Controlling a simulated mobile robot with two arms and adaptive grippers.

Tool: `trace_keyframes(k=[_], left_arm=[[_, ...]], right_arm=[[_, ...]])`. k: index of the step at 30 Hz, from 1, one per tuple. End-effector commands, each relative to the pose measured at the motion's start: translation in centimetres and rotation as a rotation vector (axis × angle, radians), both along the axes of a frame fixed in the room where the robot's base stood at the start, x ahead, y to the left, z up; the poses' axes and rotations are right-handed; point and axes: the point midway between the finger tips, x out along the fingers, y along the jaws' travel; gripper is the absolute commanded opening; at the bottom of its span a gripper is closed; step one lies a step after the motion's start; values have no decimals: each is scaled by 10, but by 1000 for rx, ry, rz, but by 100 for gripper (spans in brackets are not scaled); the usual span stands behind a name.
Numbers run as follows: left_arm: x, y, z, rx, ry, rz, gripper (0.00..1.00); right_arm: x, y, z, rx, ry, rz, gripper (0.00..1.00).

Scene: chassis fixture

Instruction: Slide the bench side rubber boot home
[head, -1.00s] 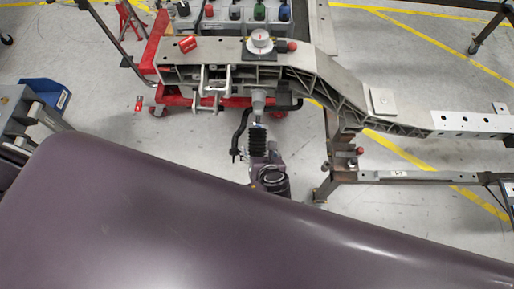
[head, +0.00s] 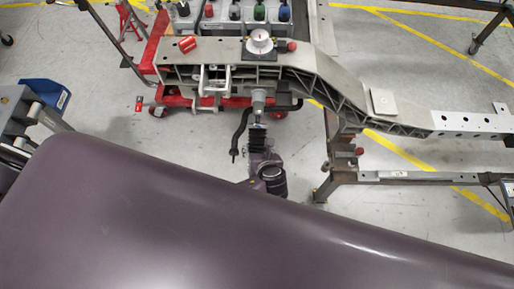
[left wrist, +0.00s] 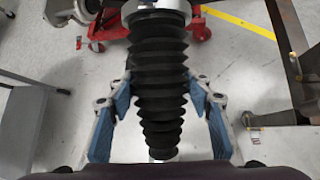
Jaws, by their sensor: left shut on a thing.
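The black rubber boot (head: 258,137) is a ribbed bellows below a grey fitting (head: 258,95) on the chassis beam. It also fills the middle of the left wrist view (left wrist: 160,75), wide at a pale collar (left wrist: 158,8) at the top and narrower toward me. My left gripper (head: 260,150) is at the boot's near end. In the left wrist view its blue-padded fingers (left wrist: 160,110) stand on both sides of the boot, shut on it. The exact contact is partly hidden behind the ribs. My right gripper is in neither view.
The grey chassis beam (head: 345,104) runs across the back on a stand. A blue bin (head: 47,93) is far left.

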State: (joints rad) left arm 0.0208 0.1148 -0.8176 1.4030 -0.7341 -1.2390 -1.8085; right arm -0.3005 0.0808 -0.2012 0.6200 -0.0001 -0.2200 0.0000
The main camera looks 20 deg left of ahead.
Motion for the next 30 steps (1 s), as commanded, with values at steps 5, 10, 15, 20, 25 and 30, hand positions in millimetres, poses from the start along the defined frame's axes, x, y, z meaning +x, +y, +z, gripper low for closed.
trace_keyframes(k=[5, 10, 15, 20, 25, 30], left_arm=[[1, 0, 1, 0, 0, 0, 3], [22, 6, 17, 3, -3, 0, 3], [54, 16, 32, 4, -5, 0, 3], [68, 20, 35, 2, -2, -1, 3], [70, 20, 34, 2, -4, 0, 3], [70, 20, 35, 3, -6, -1, 50]], right_arm=[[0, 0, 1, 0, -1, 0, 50], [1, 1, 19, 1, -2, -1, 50], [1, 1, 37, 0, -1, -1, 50], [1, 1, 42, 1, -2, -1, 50], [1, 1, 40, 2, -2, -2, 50], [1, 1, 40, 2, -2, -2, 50]])
